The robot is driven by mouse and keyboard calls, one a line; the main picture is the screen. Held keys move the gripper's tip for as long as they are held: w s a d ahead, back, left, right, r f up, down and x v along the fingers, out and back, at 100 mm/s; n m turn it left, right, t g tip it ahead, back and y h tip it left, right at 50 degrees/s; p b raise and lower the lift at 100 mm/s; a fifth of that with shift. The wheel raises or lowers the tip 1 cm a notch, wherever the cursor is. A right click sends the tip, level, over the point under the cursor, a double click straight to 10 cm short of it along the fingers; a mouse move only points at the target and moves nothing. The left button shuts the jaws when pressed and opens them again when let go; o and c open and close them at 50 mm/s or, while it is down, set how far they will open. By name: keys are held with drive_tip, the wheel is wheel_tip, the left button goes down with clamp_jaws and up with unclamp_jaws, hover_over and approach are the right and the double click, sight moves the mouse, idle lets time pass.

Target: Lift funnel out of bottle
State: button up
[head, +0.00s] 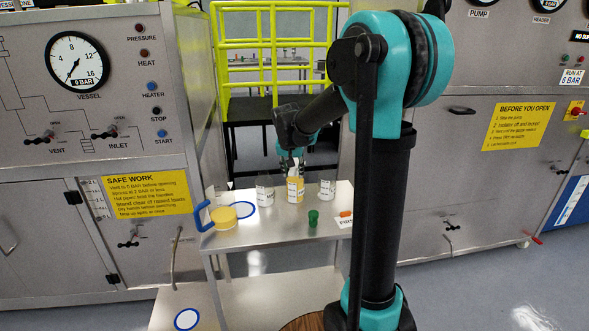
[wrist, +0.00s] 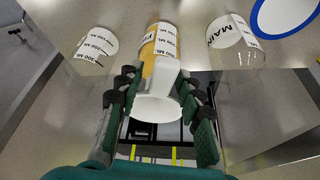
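A white funnel (wrist: 157,105) stands in the mouth of the middle bottle (wrist: 160,40), which has yellow contents and a printed label. The same bottle (head: 295,192) is on the steel cart in the head view, where the funnel is mostly hidden by my gripper (head: 290,160). In the wrist view my gripper (wrist: 158,88) has one finger on each side of the funnel. The fingers look apart, with narrow gaps beside the funnel; I see no clear contact.
Clear labelled bottles stand close on both sides, one left (head: 265,191) and one right (head: 327,187). Steel cabinets flank the cart; a yellow railing (head: 272,45) is behind.

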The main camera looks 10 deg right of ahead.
clamp_jaws()
drive_tip(key=shift+r, duration=0.15)
